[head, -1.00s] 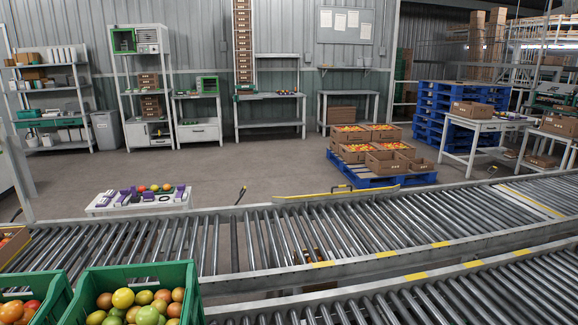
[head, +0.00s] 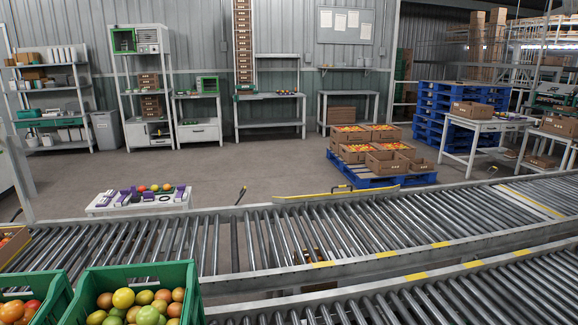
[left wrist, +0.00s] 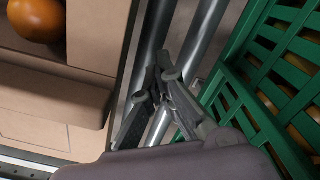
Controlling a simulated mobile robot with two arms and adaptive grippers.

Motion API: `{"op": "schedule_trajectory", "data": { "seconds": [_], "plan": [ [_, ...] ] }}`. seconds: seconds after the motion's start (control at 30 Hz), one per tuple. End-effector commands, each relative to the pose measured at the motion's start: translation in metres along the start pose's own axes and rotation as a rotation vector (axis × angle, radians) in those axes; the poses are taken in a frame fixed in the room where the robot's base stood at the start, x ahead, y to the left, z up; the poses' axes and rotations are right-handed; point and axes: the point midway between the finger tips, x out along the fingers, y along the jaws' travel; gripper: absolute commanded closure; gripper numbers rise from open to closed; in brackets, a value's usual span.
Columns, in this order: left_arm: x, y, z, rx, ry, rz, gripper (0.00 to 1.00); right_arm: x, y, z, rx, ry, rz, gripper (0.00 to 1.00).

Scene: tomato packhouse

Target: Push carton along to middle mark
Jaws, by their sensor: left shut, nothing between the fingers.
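The open cardboard carton (head: 22,247) with tomatoes sits on the rollers at the far left edge of the head view, partly cut off. In the left wrist view the carton (left wrist: 92,40) fills the left side, with an orange tomato inside. My left gripper (left wrist: 160,82) is shut and empty, low over the rollers beside the carton's wall, between it and a green crate. I cannot tell whether the fingers touch the carton. Yellow marks (head: 386,254) lie along the conveyor's near rail; which one is the middle mark is unclear. My right gripper is in neither view.
Green crates of tomatoes (head: 190,285) stand in front at the lower left; one crate (left wrist: 235,110) is close to my left gripper's right. The roller conveyor (head: 350,232) is clear to the right of the carton. A small table (head: 100,210) stands behind it.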

Motion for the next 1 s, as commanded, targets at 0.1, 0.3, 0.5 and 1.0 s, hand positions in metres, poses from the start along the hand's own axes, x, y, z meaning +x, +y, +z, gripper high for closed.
{"op": "schedule_trajectory", "data": {
  "seconds": [0.1,0.3,0.5,1.0],
  "plan": [
    [0.000,0.000,0.000,0.000,0.000,0.000,1.00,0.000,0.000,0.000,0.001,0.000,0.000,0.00],
    [0.000,0.000,0.000,0.000,0.000,0.000,1.00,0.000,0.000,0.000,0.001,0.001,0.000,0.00],
    [0.000,0.001,0.001,0.000,0.000,0.000,1.00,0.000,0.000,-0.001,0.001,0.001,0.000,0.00],
    [0.001,0.017,0.010,0.000,-0.001,0.000,1.00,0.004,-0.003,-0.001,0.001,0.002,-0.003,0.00]
  ]
}}
